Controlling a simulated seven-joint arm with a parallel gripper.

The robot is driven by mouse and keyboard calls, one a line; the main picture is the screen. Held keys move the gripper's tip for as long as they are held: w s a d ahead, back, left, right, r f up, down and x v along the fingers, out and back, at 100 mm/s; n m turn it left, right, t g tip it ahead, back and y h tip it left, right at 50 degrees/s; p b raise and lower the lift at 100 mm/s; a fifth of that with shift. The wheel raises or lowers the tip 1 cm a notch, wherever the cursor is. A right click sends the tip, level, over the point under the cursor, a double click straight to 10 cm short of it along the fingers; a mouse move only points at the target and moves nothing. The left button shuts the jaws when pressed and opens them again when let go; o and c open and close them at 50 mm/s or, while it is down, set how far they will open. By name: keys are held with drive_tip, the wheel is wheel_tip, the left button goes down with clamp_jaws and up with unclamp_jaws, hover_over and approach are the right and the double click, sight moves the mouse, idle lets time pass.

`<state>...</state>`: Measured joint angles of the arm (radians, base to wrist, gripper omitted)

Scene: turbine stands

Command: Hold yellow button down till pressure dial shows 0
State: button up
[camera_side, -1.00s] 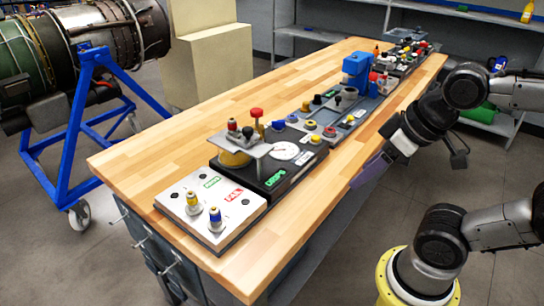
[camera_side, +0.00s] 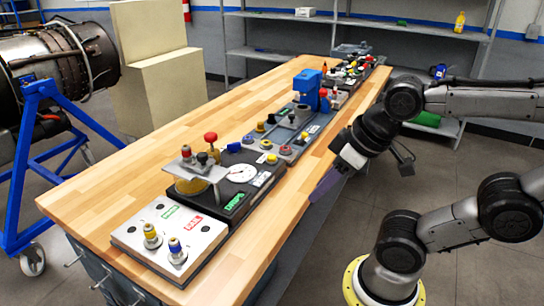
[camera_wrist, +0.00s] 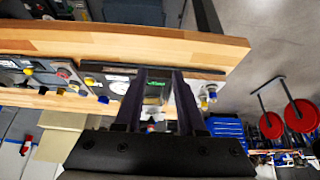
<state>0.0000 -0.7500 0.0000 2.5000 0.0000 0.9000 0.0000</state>
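The pressure dial (camera_side: 242,170) is a round white gauge on a black box with a green display, on the wooden bench. Its needle is too small to read. A yellow button (camera_side: 271,158) sits on the black box's far right corner, beside the dial. My gripper (camera_side: 322,188) hangs off the bench's right edge, apart from the button and empty. In the wrist view my gripper (camera_wrist: 163,72) shows two dark fingers with a gap between them.
A grey plate (camera_side: 204,170) on a stand with knobs is left of the dial. A white panel (camera_side: 150,228) with two connectors lies in front. A red-topped knob (camera_side: 210,137) stands behind the dial. More panels and a blue device (camera_side: 307,86) run behind. The bench's left side is bare.

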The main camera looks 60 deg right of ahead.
clamp_jaws()
idle(1.4)
